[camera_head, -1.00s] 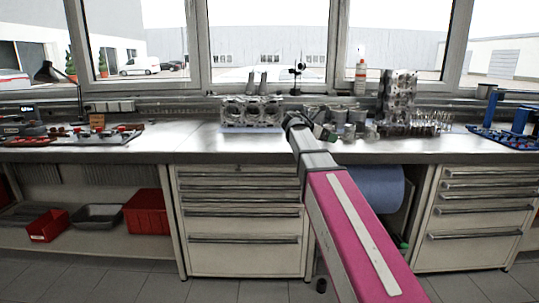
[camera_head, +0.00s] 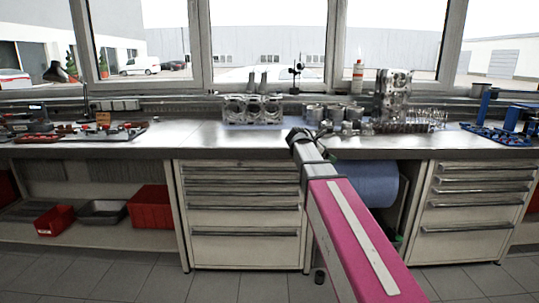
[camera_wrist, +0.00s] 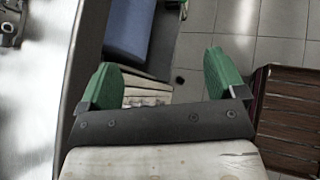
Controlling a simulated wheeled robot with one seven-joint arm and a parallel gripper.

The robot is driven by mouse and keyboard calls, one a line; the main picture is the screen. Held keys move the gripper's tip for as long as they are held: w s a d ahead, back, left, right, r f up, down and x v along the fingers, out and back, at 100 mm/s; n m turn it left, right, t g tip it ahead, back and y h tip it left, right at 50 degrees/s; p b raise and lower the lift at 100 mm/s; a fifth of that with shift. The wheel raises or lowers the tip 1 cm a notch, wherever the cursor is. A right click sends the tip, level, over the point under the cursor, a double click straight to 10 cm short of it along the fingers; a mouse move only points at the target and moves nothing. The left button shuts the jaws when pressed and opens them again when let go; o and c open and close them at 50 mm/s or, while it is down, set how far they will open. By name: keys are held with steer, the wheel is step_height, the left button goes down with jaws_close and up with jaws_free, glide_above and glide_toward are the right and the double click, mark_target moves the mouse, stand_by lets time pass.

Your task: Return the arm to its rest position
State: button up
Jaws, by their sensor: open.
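My gripper (camera_wrist: 160,80) shows in the wrist view with its two green fingers spread wide apart and nothing between them. Past the fingers are the floor, the bench edge and a blue roll (camera_wrist: 128,28). In the head view my pink arm reaches up from the lower right to the front edge of the steel workbench (camera_head: 225,140). The gripper itself is hard to make out there, hidden behind the end of the arm.
An engine block (camera_head: 253,109) stands mid-bench, with several cylindrical metal parts and an upright metal part (camera_head: 393,92) to its right. A tray of tools (camera_head: 75,134) lies left, blue fixtures (camera_head: 500,130) right. The blue roll (camera_head: 365,182) hangs below the bench. Bench left of the block is clear.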

steer(key=s+a+f+m+g+y, duration=0.1)
steer(key=s+f+m+y, duration=0.2)
steer(key=s+f+m, duration=0.3)
steer(key=s+a+f+m+g+y, duration=0.2)
steer(key=s+f+m+y, duration=0.2)
steer(key=f, duration=1.3)
steer(key=s+a+f+m+g+y, duration=0.1)
steer(key=s+f+m+y, duration=0.2)
steer(key=s+f+m, duration=0.6)
steer(key=s+f, duration=0.3)
steer(key=s, duration=0.3)
steer(key=shift+a+g+y, duration=0.3)
